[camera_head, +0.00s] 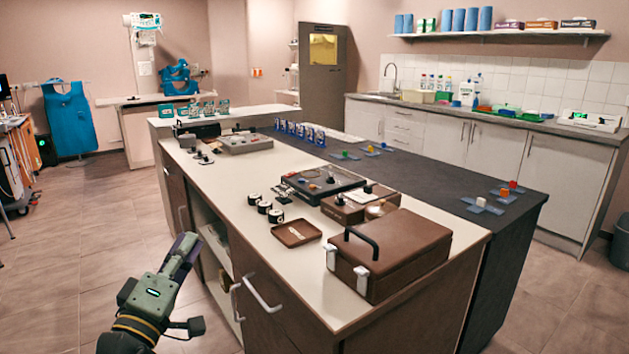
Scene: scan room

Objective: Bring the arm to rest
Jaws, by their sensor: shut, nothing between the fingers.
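My gripper (184,250) is at the lower left of the head view, at the end of my grey-green arm. Its fingers are together and point up and to the right, with nothing between them. It is in the air over the floor, left of the island's cabinet side, near the open shelf opening. From this view I cannot tell how far it is from the cabinet front. The rest of my arm is cut off by the bottom edge.
The island's white top (322,280) carries a brown case (395,250), a brown tray (297,232) and several small instruments. White drawer handles (262,292) stick out near my gripper. The floor (80,265) at the left is clear. A trolley (15,165) stands at the far left.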

